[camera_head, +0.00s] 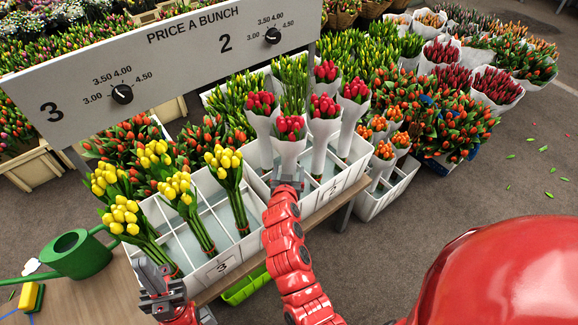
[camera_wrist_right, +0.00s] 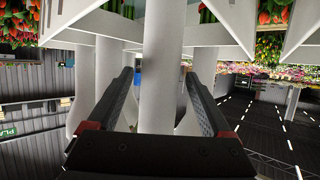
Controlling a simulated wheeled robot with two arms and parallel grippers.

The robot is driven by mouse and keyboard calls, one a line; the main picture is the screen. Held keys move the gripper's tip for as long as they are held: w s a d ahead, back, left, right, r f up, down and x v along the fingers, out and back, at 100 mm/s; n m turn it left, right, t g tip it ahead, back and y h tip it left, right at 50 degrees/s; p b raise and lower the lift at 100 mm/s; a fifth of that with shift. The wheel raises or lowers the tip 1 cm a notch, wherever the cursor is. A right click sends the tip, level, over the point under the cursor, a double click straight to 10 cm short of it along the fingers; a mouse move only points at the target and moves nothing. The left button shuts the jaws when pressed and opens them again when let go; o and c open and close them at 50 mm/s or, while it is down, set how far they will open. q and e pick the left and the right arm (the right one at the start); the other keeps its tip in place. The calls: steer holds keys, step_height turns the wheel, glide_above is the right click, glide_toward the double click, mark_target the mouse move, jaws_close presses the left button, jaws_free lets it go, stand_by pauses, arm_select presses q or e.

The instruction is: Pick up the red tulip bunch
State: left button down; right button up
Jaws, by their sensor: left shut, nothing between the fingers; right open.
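Several red tulip bunches in white paper wraps stand upright in the right-hand white crate (camera_head: 351,168). The front red tulip bunch (camera_head: 290,129) is nearest me. My right gripper (camera_head: 288,177) is open, low at the front of this bunch's wrap. In the right wrist view, the open fingers (camera_wrist_right: 160,78) lie on either side of a white wrap (camera_wrist_right: 162,45); I cannot tell whether they touch it. My left gripper (camera_head: 162,290) is shut and empty, near the front left corner of the yellow tulips' crate.
Yellow tulip bunches (camera_head: 223,160) stand in the left crate (camera_head: 222,264). A price board (camera_head: 180,60) spans behind the crates. A green watering can (camera_head: 78,254) stands on the table at left. Orange tulips (camera_head: 384,150) stand in a lower crate at right.

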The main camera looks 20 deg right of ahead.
steer(key=shift+w+d+f, duration=0.25)
steer(key=shift+w+f, duration=0.05)
steer(key=shift+w, duration=0.25)
jaws_close()
